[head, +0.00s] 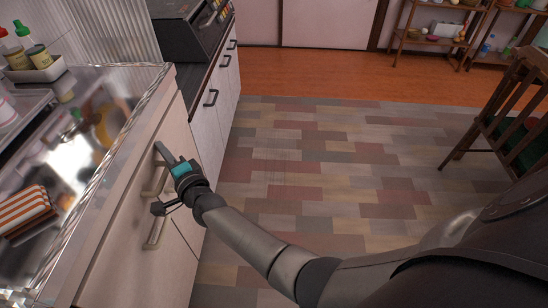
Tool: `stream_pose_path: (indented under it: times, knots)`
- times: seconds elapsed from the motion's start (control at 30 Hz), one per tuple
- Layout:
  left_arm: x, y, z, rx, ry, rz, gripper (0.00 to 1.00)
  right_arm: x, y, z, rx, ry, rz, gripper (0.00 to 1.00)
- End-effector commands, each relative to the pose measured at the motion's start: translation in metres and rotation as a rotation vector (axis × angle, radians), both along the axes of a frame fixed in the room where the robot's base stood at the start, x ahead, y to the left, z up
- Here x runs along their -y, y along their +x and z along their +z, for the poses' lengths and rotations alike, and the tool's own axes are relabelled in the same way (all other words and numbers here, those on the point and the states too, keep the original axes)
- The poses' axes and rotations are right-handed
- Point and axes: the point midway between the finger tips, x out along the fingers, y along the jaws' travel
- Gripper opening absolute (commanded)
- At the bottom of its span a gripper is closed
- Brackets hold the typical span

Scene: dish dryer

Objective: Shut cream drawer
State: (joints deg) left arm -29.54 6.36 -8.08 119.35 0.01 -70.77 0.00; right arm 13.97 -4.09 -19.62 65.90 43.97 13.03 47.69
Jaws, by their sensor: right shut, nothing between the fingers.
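The cream drawer front (127,203) is on the left, below the metal counter. It looks about flush with the cabinet, but from this steep angle I cannot tell whether a small gap remains. Pale bar handles show on the cream fronts: an upper handle (154,183), partly behind my gripper, and a lower handle (154,234). My right gripper (163,151) is shut and empty, its fingers pointing up and left at the upper cream front, close to it. Whether it touches is unclear. My left gripper is not in view.
The shiny counter (150,72) holds a striped cloth (24,210) and a bottle tray (38,72). Light cabinets with dark handles (210,98) continue beyond. A wooden chair (512,110) stands at the right. The tiled floor (330,160) between is clear.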

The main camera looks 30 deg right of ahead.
Motion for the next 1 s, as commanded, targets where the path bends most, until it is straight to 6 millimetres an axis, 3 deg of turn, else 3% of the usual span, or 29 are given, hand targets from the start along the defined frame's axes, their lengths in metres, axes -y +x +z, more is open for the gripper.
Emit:
stream_pose_path:
  times: [1.0]
  knots:
    - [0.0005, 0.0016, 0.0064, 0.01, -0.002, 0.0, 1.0, -0.01, 0.0046, 0.0037, 0.004, 0.003, 0.008, 0.0]
